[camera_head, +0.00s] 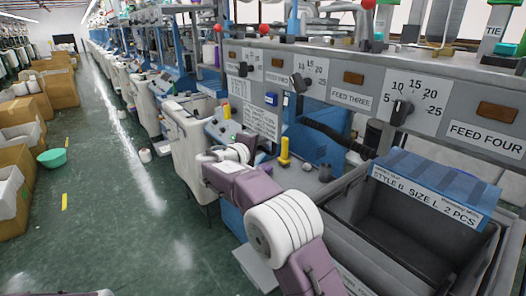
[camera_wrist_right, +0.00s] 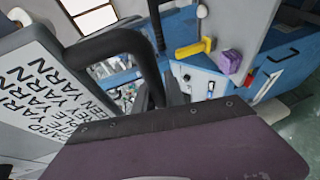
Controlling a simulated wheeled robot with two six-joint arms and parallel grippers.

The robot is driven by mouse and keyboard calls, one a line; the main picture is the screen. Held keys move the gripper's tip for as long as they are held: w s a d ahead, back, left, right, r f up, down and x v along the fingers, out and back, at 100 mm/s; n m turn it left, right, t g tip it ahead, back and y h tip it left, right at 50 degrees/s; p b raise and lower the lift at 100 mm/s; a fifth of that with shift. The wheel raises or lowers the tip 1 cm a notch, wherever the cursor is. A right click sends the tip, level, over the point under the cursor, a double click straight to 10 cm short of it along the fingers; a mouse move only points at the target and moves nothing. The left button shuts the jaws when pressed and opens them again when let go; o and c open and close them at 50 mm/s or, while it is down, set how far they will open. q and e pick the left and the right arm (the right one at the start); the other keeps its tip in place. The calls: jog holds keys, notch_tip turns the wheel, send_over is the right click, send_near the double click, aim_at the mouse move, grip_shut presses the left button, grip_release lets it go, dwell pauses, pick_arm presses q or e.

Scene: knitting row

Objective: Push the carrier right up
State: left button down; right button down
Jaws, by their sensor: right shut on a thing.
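My right arm reaches from the bottom of the head view to the machine's left end. Its gripper (camera_head: 247,146) is beside the lettered card (camera_head: 260,122), with its fingertips largely hidden by my own wrist. In the right wrist view, the dark fingers of the gripper (camera_wrist_right: 165,95) show beyond my purple wrist. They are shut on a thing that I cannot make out. I cannot pick out the carrier with certainty in either view. A thick black bent bar (camera_wrist_right: 112,43) crosses in front of the fingers. My left gripper is not in view.
A grey bin (camera_head: 345,205) with a blue-labelled cover (camera_head: 430,185) stands at the right. A yellow lever (camera_head: 284,150) is right of my wrist; the wrist view shows a yellow lever (camera_wrist_right: 195,48) and purple knob (camera_wrist_right: 229,62). The aisle floor (camera_head: 115,200) at left is mostly clear.

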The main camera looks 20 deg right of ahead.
notch_tip(320, 180, up, 14)
jog(key=p, duration=0.8)
jog(key=shift+r+p, duration=0.2)
jog(key=shift+p, duration=0.2)
jog(key=shift+r, duration=0.3)
jog(key=c, duration=1.4)
grip_release()
jog(key=shift+f, duration=0.1)
jog(key=shift+f, duration=0.1)
jog(key=shift+s+a, duration=0.1)
